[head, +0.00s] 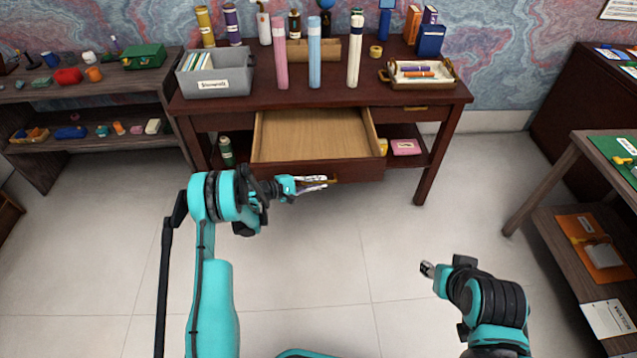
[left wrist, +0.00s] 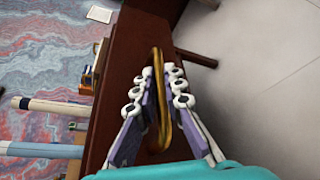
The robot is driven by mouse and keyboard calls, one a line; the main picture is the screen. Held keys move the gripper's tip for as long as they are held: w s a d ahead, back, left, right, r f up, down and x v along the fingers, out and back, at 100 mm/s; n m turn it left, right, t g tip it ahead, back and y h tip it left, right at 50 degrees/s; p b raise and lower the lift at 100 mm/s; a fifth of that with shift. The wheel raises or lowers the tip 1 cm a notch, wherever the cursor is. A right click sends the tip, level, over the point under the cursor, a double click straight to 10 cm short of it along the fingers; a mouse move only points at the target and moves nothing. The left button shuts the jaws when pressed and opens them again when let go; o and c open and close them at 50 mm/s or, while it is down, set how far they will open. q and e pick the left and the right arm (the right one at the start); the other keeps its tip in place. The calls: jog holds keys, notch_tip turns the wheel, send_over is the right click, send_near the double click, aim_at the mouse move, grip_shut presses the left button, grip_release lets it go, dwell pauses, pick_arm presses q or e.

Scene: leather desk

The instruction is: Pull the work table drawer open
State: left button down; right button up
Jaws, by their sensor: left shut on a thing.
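The dark reddish-brown work table (head: 440,95) stands against the far wall. Its wide middle drawer (head: 312,133) is pulled out, showing an empty light-wood inside. My left gripper (head: 318,184) is at the drawer's front face, shut on the brass handle. In the left wrist view the brass handle (left wrist: 155,100) runs between the finger pads of my left gripper (left wrist: 162,98), close to the dark drawer front. In the head view the fingers hide part of the handle. My right gripper (head: 427,269) is away from the table, low over the floor on the right; its fingers are too small to read.
A grey bin (head: 215,80), several upright rolls (head: 314,60) and a wooden tray (head: 420,76) stand on the table top. A shelf unit (head: 90,85) is at the left, another table (head: 590,160) at the right. The tiled floor (head: 380,235) before the drawer is free.

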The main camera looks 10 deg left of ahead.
pick_arm(q)
jog(key=shift+s+d, duration=0.1)
jog(key=shift+s, duration=0.25)
jog(key=c, duration=1.9)
grip_release()
jog(key=v, duration=1.2)
jog(key=shift+f, duration=0.1)
